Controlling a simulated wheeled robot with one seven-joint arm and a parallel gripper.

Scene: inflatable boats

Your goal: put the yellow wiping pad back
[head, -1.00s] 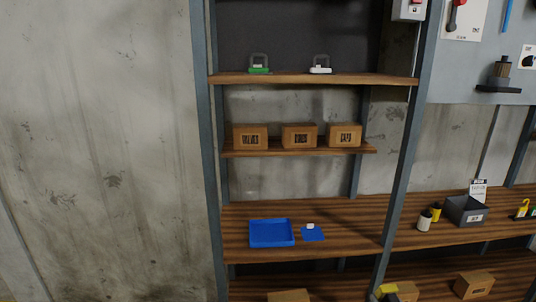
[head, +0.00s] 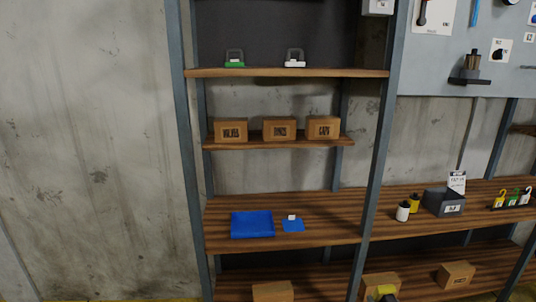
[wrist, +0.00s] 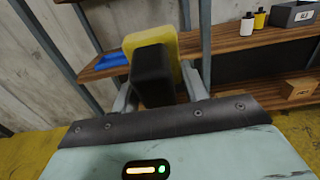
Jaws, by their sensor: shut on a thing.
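The yellow wiping pad (wrist: 150,35) with its black block-shaped part is held upright between the two grey fingers of my gripper (wrist: 158,88) in the wrist view. The black part faces the wrist camera and hides much of the yellow. In the head view the yellow pad (head: 387,289) shows only at the bottom edge, in front of the lowest shelf, and the gripper cannot be made out there. The pad appears in the air, apart from the shelves.
Cardboard boxes (head: 280,128) stand above. Green (head: 235,62) and white (head: 295,61) looped items sit higher. A grey post (head: 376,150) divides the bays.

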